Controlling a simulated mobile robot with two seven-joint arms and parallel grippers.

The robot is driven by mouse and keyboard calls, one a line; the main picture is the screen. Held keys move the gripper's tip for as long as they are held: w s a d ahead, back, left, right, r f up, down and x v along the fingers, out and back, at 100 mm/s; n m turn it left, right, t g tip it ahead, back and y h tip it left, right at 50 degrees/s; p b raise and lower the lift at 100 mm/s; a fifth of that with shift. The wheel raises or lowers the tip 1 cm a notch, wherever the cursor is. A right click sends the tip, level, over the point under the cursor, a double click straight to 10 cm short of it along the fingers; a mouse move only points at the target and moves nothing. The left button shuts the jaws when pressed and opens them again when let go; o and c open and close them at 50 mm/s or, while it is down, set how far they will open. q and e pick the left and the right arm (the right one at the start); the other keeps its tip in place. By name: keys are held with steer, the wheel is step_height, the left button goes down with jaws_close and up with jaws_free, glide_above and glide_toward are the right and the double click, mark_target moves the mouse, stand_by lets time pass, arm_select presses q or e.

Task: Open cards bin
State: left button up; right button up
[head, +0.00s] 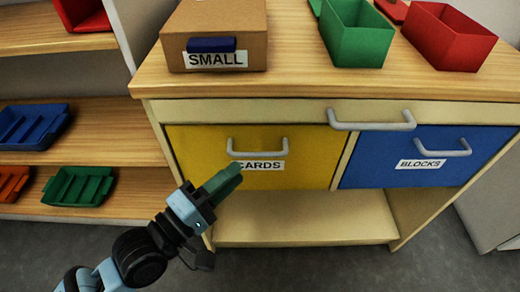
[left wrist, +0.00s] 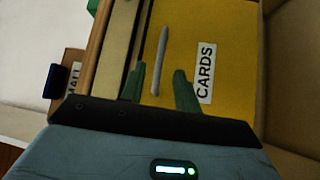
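The yellow cards bin (head: 210,150) is a drawer front with a grey bar handle (head: 257,151) and a white CARDS label (head: 258,165). It sits shut in the wooden cabinet, left of the blue bin. My left gripper (head: 226,178) is in front of it, just below and left of the handle in the head view. In the left wrist view, its two green fingers (left wrist: 159,92) are apart, with the handle (left wrist: 162,58) seen between them and the yellow front (left wrist: 230,45) beyond. I cannot tell whether they touch the handle. My right gripper is not in view.
The blue BLOCKS bin (head: 385,165) is shut on the right. A grey handle (head: 372,124) is above. The top bears a cardboard SMALL box (head: 213,20), a green bin (head: 357,45) and a red bin (head: 448,40). Shelves with trays (head: 78,186) stand left.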

mark_target(258, 155)
arm_select(q)
steer(key=b+x, duration=0.1)
steer(key=x, duration=0.6)
steer(key=shift+w+d, duration=0.15)
steer(key=shift+w, duration=0.1)
steer(key=shift+d, duration=0.1)
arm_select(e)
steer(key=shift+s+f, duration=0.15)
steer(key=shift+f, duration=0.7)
arm_select(q)
steer(key=shift+c, duration=0.4)
steer(key=c, duration=0.5)
jaws_close()
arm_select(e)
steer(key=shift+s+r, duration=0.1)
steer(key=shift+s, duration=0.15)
